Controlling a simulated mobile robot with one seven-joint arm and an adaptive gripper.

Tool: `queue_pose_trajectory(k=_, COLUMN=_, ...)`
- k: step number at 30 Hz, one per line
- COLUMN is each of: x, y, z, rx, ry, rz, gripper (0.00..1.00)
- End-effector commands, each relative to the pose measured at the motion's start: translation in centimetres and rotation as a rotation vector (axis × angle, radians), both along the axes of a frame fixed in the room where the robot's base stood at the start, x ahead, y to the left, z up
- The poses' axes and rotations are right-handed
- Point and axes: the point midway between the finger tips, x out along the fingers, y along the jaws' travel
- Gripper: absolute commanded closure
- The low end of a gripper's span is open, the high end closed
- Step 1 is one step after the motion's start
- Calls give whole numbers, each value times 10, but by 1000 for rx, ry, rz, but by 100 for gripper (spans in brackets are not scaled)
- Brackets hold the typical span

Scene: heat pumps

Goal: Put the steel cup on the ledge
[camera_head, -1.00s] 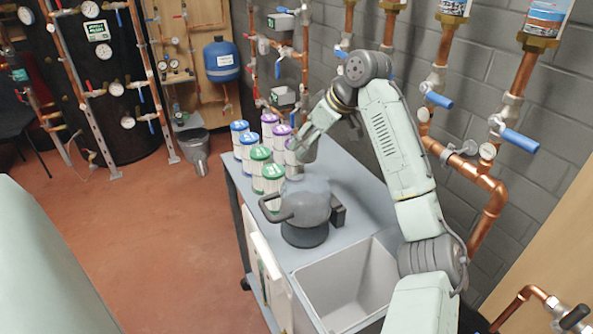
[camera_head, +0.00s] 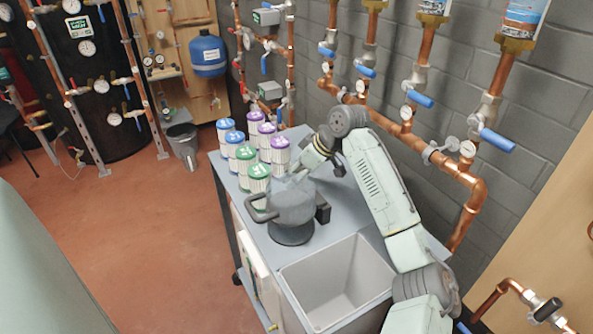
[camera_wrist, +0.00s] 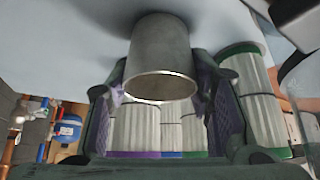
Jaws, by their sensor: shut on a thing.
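The steel cup (camera_wrist: 160,55) is a plain grey metal cylinder in the wrist view, between the two fingers of my gripper (camera_wrist: 165,95). That view appears upside down, so the rim seen lowest is the cup's upper rim. My gripper is shut on the cup. In the head view my gripper (camera_head: 299,176) is just behind the grey pot, beside the filter canisters; the cup cannot be made out clearly there. I cannot tell which surface is the ledge.
A grey lidded pot (camera_head: 292,206) with dark handles stands on the grey bench (camera_head: 330,212). Several white canisters with blue, purple and green caps (camera_head: 258,171) stand left of my gripper. A sink basin (camera_head: 335,285) is in front. Copper pipes (camera_head: 470,205) line the wall.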

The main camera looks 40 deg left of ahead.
Motion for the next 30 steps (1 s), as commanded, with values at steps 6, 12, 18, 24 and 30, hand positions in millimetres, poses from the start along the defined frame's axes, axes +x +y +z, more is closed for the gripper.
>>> queue_pose_trajectory(k=6, x=0, y=0, z=-2, rx=0, ry=-1, rz=1, gripper=81)
queue_pose_trajectory(k=12, x=0, y=0, z=-2, rx=0, ry=-1, rz=1, gripper=43)
queue_pose_trajectory(k=18, x=0, y=0, z=-2, rx=0, ry=-1, rz=1, gripper=32)
queue_pose_trajectory(k=24, x=0, y=0, z=-2, rx=0, ry=-1, rz=1, gripper=32)
queue_pose_trajectory(k=30, x=1, y=-4, z=6, rx=0, ry=-2, rz=0, gripper=32)
